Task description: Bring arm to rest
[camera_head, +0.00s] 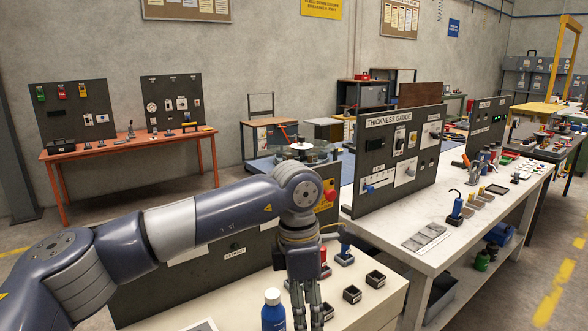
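My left arm comes in from the left and reaches across the near bench. Its gripper (307,308) hangs pointing down over the front of that bench, just right of a blue bottle with a white cap (273,312). The fingertips are near the bottom edge of the picture, and their gap is not clear. I see nothing plainly held. My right gripper is not in view. No flanged spool can be made out for certain.
Small black bins (352,294) sit right of the gripper on the near bench (371,314). A dark panel labelled Extract (235,252) stands behind my arm. The Thickness Gauge panel (398,150) stands on the white bench (405,226) at right. Floor is free at far right.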

